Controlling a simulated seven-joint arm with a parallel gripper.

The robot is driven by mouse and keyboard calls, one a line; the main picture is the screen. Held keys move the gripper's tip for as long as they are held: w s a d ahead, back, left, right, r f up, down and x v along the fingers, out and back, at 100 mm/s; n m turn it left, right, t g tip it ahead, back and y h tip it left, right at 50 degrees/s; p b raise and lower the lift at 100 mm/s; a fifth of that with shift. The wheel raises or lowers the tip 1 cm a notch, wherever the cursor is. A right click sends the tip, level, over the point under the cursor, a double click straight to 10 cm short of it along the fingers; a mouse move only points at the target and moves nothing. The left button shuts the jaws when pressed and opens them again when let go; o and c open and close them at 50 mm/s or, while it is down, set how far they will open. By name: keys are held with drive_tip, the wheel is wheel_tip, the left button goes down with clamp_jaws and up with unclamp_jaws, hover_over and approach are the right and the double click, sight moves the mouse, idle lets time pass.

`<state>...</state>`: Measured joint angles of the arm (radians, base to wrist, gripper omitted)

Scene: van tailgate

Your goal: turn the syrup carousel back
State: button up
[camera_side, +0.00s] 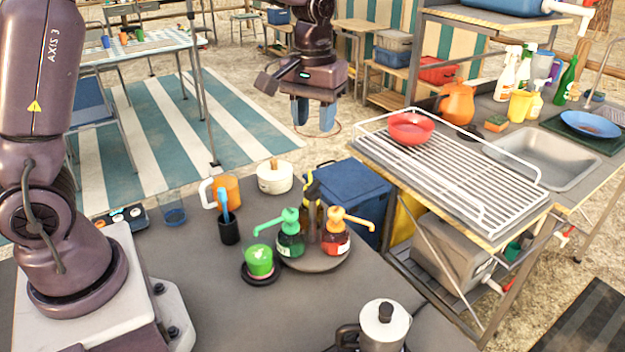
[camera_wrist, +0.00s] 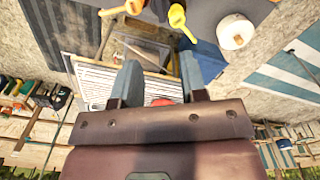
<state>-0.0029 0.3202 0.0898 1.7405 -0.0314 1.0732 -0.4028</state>
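The syrup carousel (camera_side: 313,264) is a round grey turntable on the dark table in the side view. It carries a bottle with a green pump (camera_side: 290,237), one with an orange pump (camera_side: 337,238) and one with a yellow pump (camera_side: 310,186) behind. The green spout points left and the orange spout points right. In the wrist view the yellow pump head (camera_wrist: 180,20) and the orange pump head (camera_wrist: 124,9) show at the top edge; the turntable is mostly out of view. My gripper (camera_side: 313,116) hangs in the air behind the carousel, apart from it. Its two blue fingers (camera_wrist: 160,76) are spread with nothing between them.
A green cup (camera_side: 260,261) on a dark coaster stands just left of the carousel. A black holder (camera_side: 229,229), orange mug (camera_side: 227,190) and white pot (camera_side: 274,178) stand behind. A metal jug (camera_side: 383,325) is in front. A wire rack (camera_side: 460,175) is at right. The table's front left is clear.

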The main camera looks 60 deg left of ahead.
sight(313, 185)
wheel_tip(313, 185, down, 13)
drive_tip(key=shift+s+f, duration=0.1)
drive_tip(key=shift+s, duration=0.05)
idle(0.4)
clamp_jaws()
